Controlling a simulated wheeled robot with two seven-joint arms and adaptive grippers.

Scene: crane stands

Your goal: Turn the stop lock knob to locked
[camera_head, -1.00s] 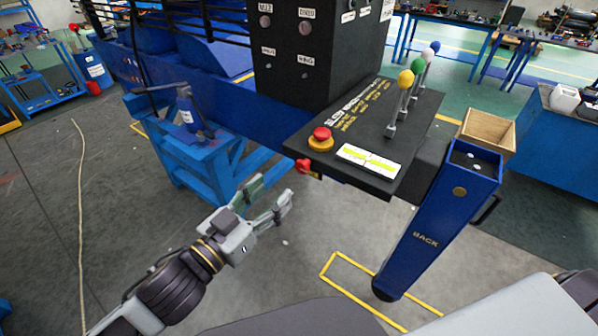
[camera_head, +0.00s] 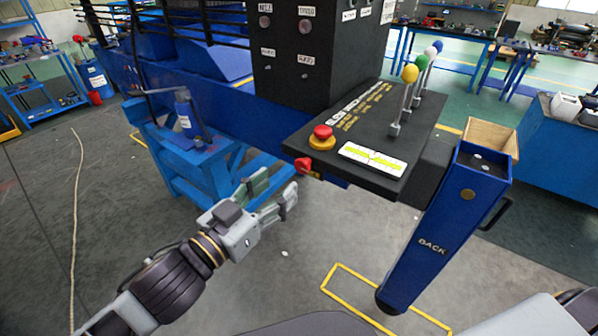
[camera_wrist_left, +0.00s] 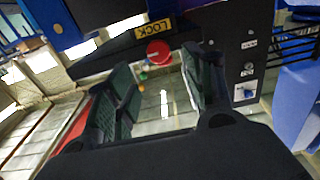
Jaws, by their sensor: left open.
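The stop lock knob is a small red knob (camera_head: 303,165) on the front edge of the black control panel (camera_head: 415,150), below the red mushroom button. In the left wrist view the red knob (camera_wrist_left: 158,51) faces me, with a yellow LOCK label (camera_wrist_left: 154,30) beside it. My left gripper (camera_head: 279,184) is open, just below and left of the knob in the head view. In the left wrist view the open fingers (camera_wrist_left: 160,64) stand either side of the knob's line, apart from it, with nothing between them. My right gripper is not seen.
A red mushroom button (camera_head: 322,133) on a yellow base and several coloured-ball levers stand on the panel. A blue stand leg marked BACK (camera_head: 432,235) is to the right. A blue stand (camera_head: 195,165) with a bottle is behind my left gripper. The floor in front is open.

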